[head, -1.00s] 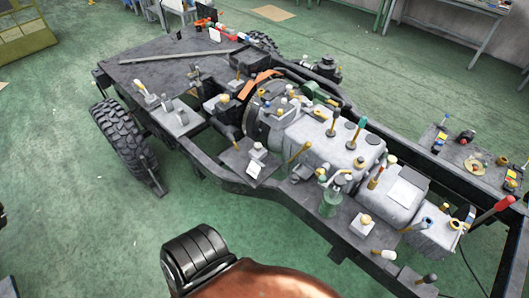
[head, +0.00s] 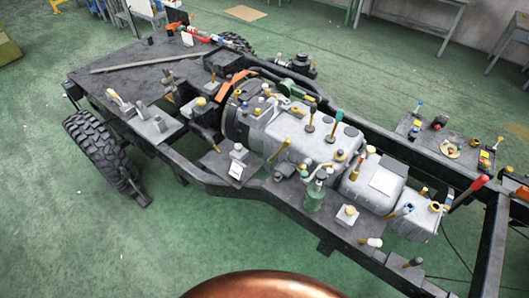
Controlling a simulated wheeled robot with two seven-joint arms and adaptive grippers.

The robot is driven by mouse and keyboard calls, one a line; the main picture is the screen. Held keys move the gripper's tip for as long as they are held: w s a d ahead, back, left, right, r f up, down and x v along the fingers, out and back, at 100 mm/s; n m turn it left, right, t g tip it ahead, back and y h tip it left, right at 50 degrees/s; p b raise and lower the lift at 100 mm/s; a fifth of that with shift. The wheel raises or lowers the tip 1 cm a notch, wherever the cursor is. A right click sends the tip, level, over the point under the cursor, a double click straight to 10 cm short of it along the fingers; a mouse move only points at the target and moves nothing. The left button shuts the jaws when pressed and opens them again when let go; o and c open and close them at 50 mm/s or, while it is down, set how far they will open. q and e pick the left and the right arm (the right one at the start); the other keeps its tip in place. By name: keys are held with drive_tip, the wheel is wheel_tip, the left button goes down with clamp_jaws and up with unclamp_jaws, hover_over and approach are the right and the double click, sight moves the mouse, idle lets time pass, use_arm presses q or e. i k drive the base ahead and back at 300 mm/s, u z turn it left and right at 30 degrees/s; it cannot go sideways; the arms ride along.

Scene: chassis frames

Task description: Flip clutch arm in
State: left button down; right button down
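A grey gearbox and engine block (head: 305,140) lies along the middle of a black chassis frame (head: 215,182). Several small levers with coloured handles stand on and around it. One yellow-handled lever (head: 279,149) leans beside the near side of the housing. A round dark bell housing (head: 236,118) is at its left end, with an orange curved piece (head: 232,80) above it. I cannot tell which lever is the clutch arm or how it is turned. Neither of my grippers is in view.
A black wheel (head: 103,150) is at the chassis's left. A flat dark deck (head: 140,85) holds small parts and a long bar. A side plate (head: 445,140) at right carries small parts. A red-handled lever (head: 468,192) stands near the right rail. Green floor in front is open.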

sight(288, 141)
drive_tip(key=u, duration=0.6)
drive_tip(key=k, duration=0.65)
drive_tip(key=u, duration=0.7)
drive_tip(key=i, duration=0.95)
drive_tip(key=z, duration=0.95)
drive_tip(key=i, duration=0.3)
drive_tip(key=z, duration=0.35)
